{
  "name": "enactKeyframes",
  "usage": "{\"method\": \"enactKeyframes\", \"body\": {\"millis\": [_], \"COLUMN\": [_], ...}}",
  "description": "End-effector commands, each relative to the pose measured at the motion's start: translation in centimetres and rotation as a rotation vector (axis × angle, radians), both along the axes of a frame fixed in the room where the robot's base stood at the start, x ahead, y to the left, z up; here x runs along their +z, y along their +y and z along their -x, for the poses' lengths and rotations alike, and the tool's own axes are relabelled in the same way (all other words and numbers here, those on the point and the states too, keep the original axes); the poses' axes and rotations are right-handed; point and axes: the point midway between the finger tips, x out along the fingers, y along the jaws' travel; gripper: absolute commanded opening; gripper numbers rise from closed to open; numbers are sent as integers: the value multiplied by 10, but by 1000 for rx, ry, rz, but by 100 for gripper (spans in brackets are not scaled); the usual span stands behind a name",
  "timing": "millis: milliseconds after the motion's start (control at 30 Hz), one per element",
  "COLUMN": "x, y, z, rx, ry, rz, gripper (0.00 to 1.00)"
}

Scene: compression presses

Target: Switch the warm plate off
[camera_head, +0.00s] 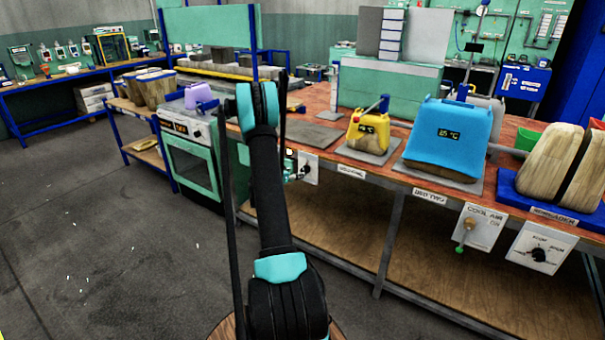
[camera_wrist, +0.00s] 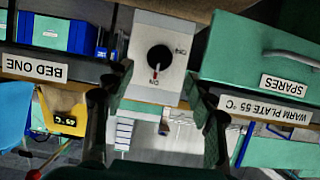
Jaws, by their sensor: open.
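The warm plate's switch is a white box with a round black knob (camera_wrist: 160,58), upside down in the wrist view. Its red pointer mark is at the ON label; an OFF label is at the knob's side. A "WARM PLATE 55 °C" label (camera_wrist: 264,109) is beside the box. My gripper (camera_wrist: 158,85) is open, its two dark fingers on either side of the box's lower part, apart from the knob. In the head view the white switch box (camera_head: 309,169) is on the bench's front edge, partly hidden by my gripper. A bare grey plate (camera_head: 313,134) lies on the bench above it.
A yellow can (camera_head: 368,131) and a blue container (camera_head: 447,134) stand on grey plates to the right. Other switches, including a "COOL AIR" panel (camera_head: 479,226), are along the bench front. A green oven (camera_head: 192,165) stands left.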

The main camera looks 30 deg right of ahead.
Motion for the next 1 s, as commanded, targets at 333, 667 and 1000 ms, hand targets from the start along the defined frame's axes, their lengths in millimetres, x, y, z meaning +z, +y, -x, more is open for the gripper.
{"method": "enactKeyframes", "body": {"millis": [333, 667, 1000], "x": [-23, -29, -29], "y": [-52, -66, -66], "z": [-21, -27, -27], "rx": [-2, 0, 0], "ry": [0, 0, 0], "rz": [-1, 0, 0], "gripper": [56, 56, 36]}}
